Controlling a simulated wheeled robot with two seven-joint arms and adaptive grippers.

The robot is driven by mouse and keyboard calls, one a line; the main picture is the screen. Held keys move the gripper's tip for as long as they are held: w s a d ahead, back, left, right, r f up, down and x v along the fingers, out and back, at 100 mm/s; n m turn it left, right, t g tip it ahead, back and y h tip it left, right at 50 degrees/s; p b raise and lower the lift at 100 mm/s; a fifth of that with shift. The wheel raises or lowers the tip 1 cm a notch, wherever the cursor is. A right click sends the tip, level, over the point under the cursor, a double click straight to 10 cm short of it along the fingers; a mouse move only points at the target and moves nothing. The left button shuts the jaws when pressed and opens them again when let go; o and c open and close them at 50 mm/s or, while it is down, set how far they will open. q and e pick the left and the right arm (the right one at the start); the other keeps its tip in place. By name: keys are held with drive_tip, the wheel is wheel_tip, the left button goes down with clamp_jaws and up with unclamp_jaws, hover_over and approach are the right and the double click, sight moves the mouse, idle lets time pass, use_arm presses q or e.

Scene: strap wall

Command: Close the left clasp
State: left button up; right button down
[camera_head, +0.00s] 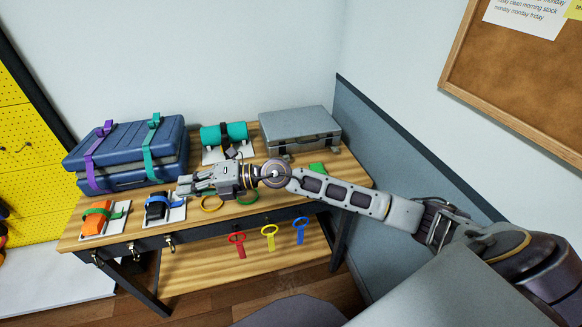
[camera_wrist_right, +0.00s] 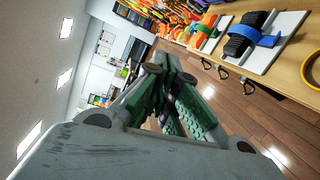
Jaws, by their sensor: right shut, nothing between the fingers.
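A grey metal case (camera_head: 300,128) lies closed-lidded at the back right of the wooden table. Small clasps show on its front; the left clasp (camera_head: 285,156) is too small to tell whether it is open or shut. My right gripper (camera_head: 184,187) is shut and empty, over the table's front left part beside the black roll, left of and in front of the case. Its shut green-grey fingers (camera_wrist_right: 165,95) also fill the middle of the right wrist view, which does not show the case. My left gripper is in neither view.
A blue case (camera_head: 125,155) with purple and teal straps stands at the left. A teal roll (camera_head: 224,133) is at the back. Orange (camera_head: 96,219) and black (camera_head: 157,208) strapped rolls lie in front. Several hooks and coloured rings hang at the front edge.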

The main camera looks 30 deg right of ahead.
drive_tip(key=w+d+f+n+g+h, duration=0.1)
drive_tip(key=w+d+f+n+h, duration=0.1)
drive_tip(key=d+f+h, duration=0.25)
drive_tip(key=m+g+h, duration=0.1)
drive_tip(key=m+h, duration=0.1)
drive_tip(key=h, duration=1)
approach(285, 157)
drive_tip(key=s, duration=0.5)
drive_tip(key=shift+f, duration=0.35)
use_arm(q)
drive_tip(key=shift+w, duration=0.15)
use_arm(e)
drive_tip(key=shift+f, duration=0.15)
drive_tip(key=p+x, duration=0.1)
drive_tip(key=x, duration=0.6)
drive_tip(key=shift+w+f, duration=0.1)
drive_tip(key=shift+f, duration=0.2)
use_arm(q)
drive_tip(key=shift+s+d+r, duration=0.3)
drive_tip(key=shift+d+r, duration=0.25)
use_arm(e)
drive_tip(key=shift+x, duration=1.05)
